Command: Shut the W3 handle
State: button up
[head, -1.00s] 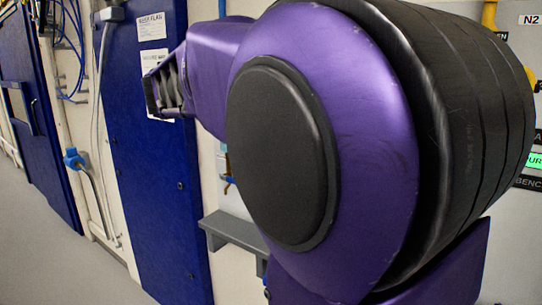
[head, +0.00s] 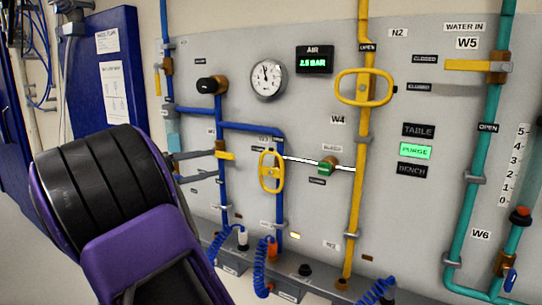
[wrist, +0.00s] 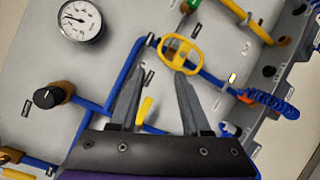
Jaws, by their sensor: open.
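A short yellow lever handle (head: 226,155) sits on the left blue pipe. A yellow oval handle (head: 271,172) sits on the blue pipe to its right. The oval handle (wrist: 181,51) lies beyond the fingertips.
A black knob (head: 211,85) and a pressure gauge (head: 267,78) are above. A green-ended valve (head: 327,167) and a larger yellow oval handle (head: 364,87) on a yellow pipe are to the right. Coiled blue hoses (head: 262,268) hang below, at a grey ledge.

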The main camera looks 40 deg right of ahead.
aim_at(268, 153)
jog(key=d, duration=1.1)
jog(key=s+d, duration=0.1)
jog(key=d, duration=0.5)
jog(key=shift+s+d+f, duration=0.1)
jog(key=shift+d+f, duration=0.05)
jog(key=shift+d, duration=0.1)
jog(key=shift+c, duration=0.2)
grip_shut()
